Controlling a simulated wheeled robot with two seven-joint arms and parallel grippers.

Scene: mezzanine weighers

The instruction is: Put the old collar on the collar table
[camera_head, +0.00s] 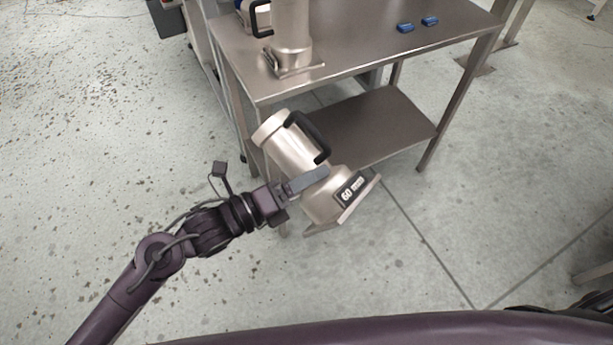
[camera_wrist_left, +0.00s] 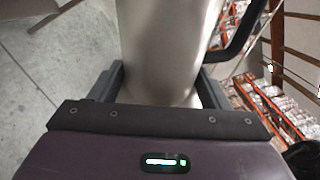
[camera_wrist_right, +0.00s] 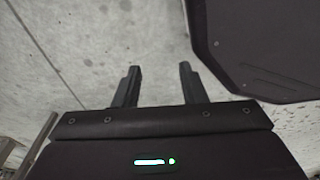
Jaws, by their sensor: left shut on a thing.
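A beige metal collar (camera_head: 291,152) with a black handle and a "60 mm" label hangs tilted in front of the steel table (camera_head: 345,35). My left gripper (camera_head: 306,180) is shut on this collar, with its fingers on either side of the body; the left wrist view shows the collar (camera_wrist_left: 165,50) between the fingers. A similar collar (camera_head: 291,40) stands upright on the table at its left end. The frames do not show which of the two is the old one. My right gripper (camera_wrist_right: 158,85) is open and empty above the floor.
Two small blue items (camera_head: 417,25) lie on the table top towards the right. The table has a lower shelf (camera_head: 370,125), bare where visible. The middle of the table top is clear. Open concrete floor lies to the left.

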